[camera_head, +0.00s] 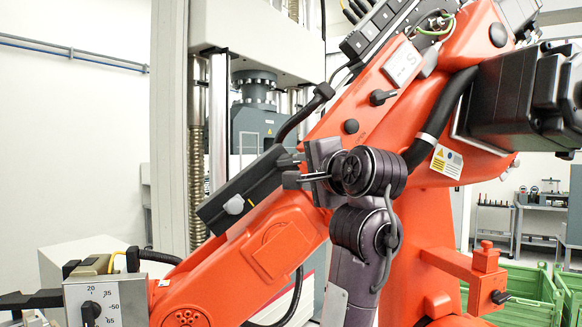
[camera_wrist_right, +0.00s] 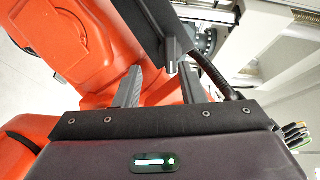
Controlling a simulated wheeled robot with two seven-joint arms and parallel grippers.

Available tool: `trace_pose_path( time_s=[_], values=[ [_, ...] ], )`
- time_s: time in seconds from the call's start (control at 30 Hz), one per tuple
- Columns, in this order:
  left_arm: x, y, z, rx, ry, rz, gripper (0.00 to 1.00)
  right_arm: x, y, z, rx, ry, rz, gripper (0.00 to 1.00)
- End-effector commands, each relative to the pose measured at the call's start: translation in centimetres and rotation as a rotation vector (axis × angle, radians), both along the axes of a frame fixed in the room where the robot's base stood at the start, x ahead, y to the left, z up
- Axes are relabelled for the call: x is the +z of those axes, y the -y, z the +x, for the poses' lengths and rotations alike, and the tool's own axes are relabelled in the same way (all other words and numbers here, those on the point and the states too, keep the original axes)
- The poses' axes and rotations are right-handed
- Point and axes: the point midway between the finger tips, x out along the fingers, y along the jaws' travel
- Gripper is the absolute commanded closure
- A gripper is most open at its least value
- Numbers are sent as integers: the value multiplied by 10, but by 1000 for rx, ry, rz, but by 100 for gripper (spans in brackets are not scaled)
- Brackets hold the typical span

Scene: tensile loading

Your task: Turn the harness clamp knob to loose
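A large orange robot arm (camera_head: 275,248) carries a black bar-shaped housing (camera_head: 240,190) with a small pale grey knob (camera_head: 234,204) on its side. A black lever knob (camera_head: 382,97) sits higher on the orange arm, near a white label. I cannot tell which of these is the harness clamp knob. My right gripper (camera_head: 286,170) is in front of the orange arm, fingers pointing left, right of the pale knob and apart from it. In the right wrist view the gripper (camera_wrist_right: 161,70) is open and empty, with a gap between its fingers. My left gripper is not in view.
A dial box (camera_head: 105,302) with printed numbers stands at the lower left. A red block with a black knob (camera_head: 501,297) is at the lower right, before a green crate (camera_head: 535,290). A testing machine column (camera_head: 219,120) stands behind. Black cables run along the orange arm.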

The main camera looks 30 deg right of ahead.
Motion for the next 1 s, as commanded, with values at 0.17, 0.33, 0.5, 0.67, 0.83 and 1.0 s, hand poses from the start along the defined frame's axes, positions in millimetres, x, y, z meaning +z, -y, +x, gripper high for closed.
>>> trace_pose_path(
  time_s=[0.17,0.33,0.5,0.67,0.83,1.0],
  values=[
    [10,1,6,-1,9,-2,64,17,5,1,-2,28,36,64],
    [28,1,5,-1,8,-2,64,18,9,29,-2,24,35,64],
    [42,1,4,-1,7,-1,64,17,13,54,-2,26,32,64],
    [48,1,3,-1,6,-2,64,14,15,67,-2,28,33,64],
    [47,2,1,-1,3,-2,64,12,15,69,-1,30,32,64],
    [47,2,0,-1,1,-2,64,12,15,69,-1,30,31,69]
  ],
)
